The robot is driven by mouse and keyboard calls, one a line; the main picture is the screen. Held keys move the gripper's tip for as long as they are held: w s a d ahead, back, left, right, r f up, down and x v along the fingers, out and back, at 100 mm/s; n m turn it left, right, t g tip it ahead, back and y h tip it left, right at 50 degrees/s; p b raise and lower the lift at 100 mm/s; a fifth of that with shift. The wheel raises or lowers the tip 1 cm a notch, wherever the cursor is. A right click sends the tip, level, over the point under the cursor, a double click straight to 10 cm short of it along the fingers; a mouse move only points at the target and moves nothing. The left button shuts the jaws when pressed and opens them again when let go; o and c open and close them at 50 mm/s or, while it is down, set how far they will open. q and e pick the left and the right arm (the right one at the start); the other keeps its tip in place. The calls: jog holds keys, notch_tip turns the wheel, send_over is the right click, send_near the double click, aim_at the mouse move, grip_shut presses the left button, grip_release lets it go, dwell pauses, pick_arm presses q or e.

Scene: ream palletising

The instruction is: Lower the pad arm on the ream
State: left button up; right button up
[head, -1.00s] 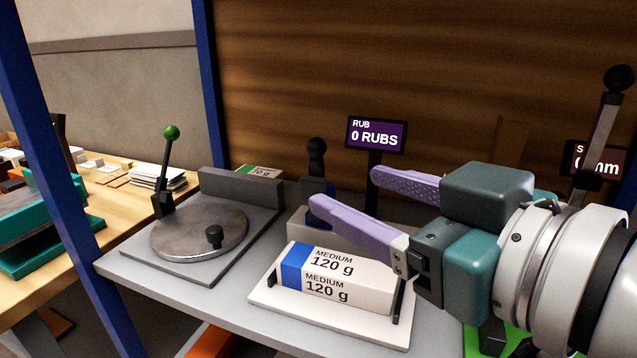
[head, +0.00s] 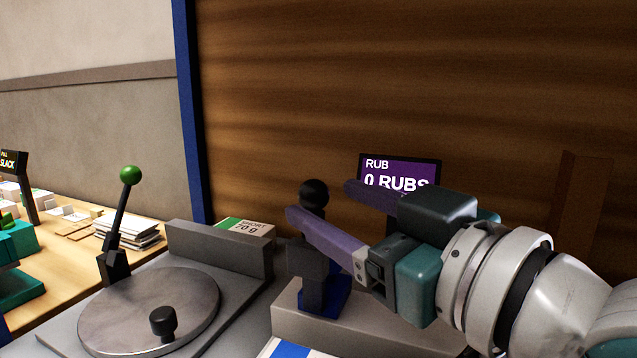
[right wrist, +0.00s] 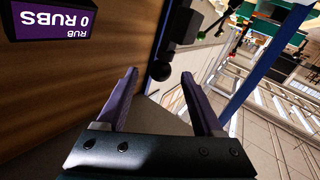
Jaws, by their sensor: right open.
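The pad arm stands upright on a grey base, with a black ball knob (head: 314,192) on top and a blue pad (head: 338,302) low on it. My right gripper (head: 320,203) is open, its two purple fingers pointing left at knob height. In the head view the knob shows between the fingertips. In the right wrist view the knob (right wrist: 160,71) also shows between the open fingers (right wrist: 159,77), near their tips; no contact can be made out. The ream (head: 290,349) shows only as a white and blue corner at the bottom edge. My left gripper is out of view.
A purple RUB display (head: 398,172) reading 0 RUBS stands behind the gripper. A round metal turntable (head: 150,310) with a black knob and a green-tipped lever (head: 122,215) are at left. A SHORT 70 g ream (head: 246,229) lies behind a grey fence (head: 218,250). A wooden wall closes the back.

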jog(key=x, duration=0.7)
jog(key=shift+b, duration=0.35)
jog(key=shift+a, duration=0.1)
jog(key=shift+c, duration=0.2)
grip_shut()
dwell(0.8)
